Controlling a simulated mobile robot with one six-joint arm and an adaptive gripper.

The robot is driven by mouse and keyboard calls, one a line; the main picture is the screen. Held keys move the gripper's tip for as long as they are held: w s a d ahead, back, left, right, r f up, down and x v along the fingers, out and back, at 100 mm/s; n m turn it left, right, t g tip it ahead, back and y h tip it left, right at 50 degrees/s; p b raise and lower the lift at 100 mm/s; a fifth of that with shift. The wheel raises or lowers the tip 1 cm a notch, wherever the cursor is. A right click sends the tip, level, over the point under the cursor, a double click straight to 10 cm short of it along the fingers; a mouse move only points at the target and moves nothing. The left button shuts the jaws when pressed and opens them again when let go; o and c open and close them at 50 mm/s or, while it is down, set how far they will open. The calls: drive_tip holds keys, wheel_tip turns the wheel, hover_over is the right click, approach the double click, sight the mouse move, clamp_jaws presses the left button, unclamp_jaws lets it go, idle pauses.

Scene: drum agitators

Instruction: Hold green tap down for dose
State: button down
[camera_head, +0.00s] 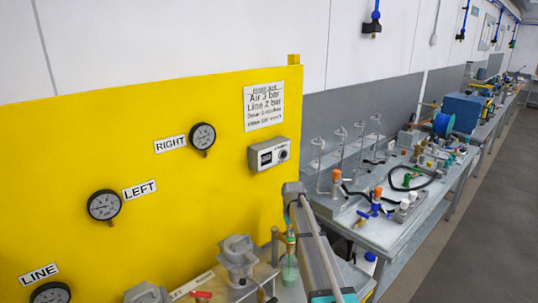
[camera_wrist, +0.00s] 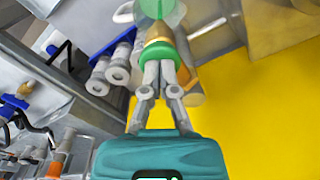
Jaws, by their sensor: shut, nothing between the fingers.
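In the wrist view my gripper (camera_wrist: 160,70) is shut, its fingertips together with nothing between them. The tips are at the green tap (camera_wrist: 158,52), a green part beside a brass fitting, and seem to touch it. I cannot tell if the tap is pressed down. A pale green translucent vessel (camera_wrist: 165,10) shows past the brass fitting. In the head view the green tap (camera_head: 291,239) is partly hidden by my arm, and the vessel (camera_head: 289,274) with pale green contents stands under it. My fingertips are not clear there.
A yellow panel (camera_head: 110,150) carries gauges marked RIGHT (camera_head: 202,138), LEFT (camera_head: 104,205) and LINE (camera_head: 50,293), and a grey timer box (camera_head: 269,154). A grey metal fixture (camera_head: 238,255) stands left of the tap. A crowded bench (camera_head: 395,235) lies right; the floor (camera_head: 460,220) beyond is clear.

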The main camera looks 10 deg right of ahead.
drive_tip(key=shift+r+p, duration=3.5)
drive_tip(key=shift+r, duration=0.05)
drive_tip(key=shift+s+f, duration=0.2)
drive_tip(key=shift+s, duration=0.05)
drive_tip(key=s+f+b, duration=0.3)
drive_tip(key=s, duration=0.6)
drive_tip(key=s+f+b, duration=0.3)
drive_tip(key=s, duration=0.7)
drive_tip(key=s+f+m+b, duration=0.1)
drive_tip(key=s+f+b, duration=0.2)
drive_tip(key=s, duration=0.6)
drive_tip(key=shift+s+a+b, duration=0.2)
drive_tip(key=shift+s+b, duration=0.05)
drive_tip(key=shift+b, duration=0.05)
